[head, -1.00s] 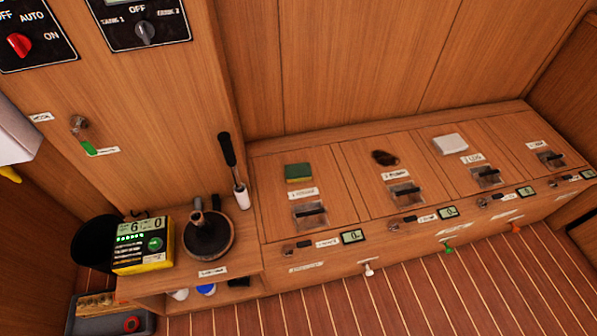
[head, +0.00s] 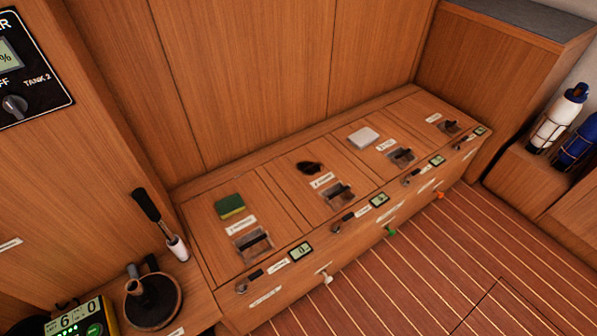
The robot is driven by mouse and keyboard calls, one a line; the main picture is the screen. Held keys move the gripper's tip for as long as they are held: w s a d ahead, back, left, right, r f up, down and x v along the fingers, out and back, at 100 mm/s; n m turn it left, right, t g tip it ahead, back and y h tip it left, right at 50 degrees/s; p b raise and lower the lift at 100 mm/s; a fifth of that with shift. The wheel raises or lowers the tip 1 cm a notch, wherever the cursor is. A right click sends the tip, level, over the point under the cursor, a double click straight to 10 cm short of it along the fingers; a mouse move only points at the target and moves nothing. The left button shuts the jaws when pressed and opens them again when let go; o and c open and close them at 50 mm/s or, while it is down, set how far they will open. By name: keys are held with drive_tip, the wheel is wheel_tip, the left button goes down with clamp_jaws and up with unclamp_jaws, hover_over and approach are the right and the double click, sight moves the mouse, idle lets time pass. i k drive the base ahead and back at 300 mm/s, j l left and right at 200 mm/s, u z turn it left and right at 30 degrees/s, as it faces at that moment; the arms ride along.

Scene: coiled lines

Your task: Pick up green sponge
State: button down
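The green sponge (head: 230,206) is a small block with a dark green top and a yellow lower layer. It lies flat on the leftmost lid of the low wooden locker bench (head: 205,239), behind a small label and a recessed latch (head: 253,245). Nothing covers it. My gripper is not in view.
A dark lump (head: 311,168) and a white block (head: 363,138) lie on lids farther right. A black-handled lever (head: 158,222) and a round pot (head: 153,301) stand left of the bench. Bottles (head: 558,117) stand in racks at far right. The striped floor (head: 420,262) in front is clear.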

sight(228, 206)
drive_tip(key=i+j+u, duration=0.2)
drive_tip(key=i+u, duration=1)
drive_tip(key=k+j, duration=0.05)
drive_tip(key=k, duration=0.05)
